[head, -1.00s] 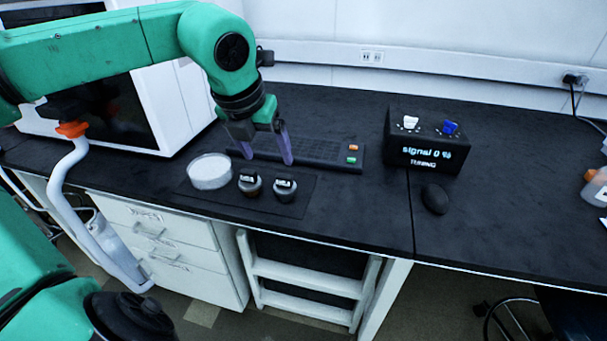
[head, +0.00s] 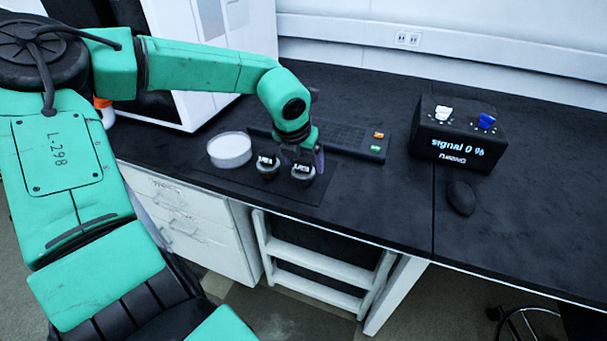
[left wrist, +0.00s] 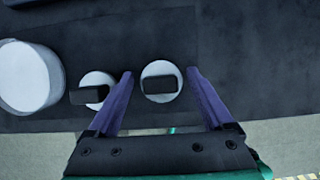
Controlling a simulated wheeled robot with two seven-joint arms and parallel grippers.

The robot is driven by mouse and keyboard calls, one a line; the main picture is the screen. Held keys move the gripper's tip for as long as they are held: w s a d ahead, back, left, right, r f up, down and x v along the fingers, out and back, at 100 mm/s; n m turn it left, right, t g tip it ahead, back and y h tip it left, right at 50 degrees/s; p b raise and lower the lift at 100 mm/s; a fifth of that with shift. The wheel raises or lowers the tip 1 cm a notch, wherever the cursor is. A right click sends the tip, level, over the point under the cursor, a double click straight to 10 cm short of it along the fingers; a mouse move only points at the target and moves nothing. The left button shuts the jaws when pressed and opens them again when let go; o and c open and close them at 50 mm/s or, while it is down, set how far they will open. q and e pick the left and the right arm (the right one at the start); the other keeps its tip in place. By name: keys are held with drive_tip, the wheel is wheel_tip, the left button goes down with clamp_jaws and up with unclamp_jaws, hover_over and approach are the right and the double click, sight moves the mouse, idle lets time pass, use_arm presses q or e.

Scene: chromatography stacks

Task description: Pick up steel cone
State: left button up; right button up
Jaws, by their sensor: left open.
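Two small round pieces with black label tags stand side by side on a dark mat. The tag text is too small to read. My left gripper (head: 301,160) is open and low at the right piece. In the left wrist view the steel cone (left wrist: 160,94) lies between the two purple fingers, with gaps on both sides. The left piece (left wrist: 99,80) is outside the left finger there. My right gripper is not in view.
A white round dish (head: 230,150) stands left of the pieces on the mat (head: 325,190). A dark keyboard-like panel (head: 345,138) lies just behind. A black signal box (head: 453,133) and a dark rounded object (head: 461,198) are to the right. The counter's far right is clear.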

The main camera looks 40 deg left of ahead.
use_arm(q)
drive_tip(key=c, duration=1.3)
drive_tip(key=shift+r, duration=0.1)
drive_tip(key=shift+c, duration=0.2)
drive_tip(key=shift+r, duration=0.1)
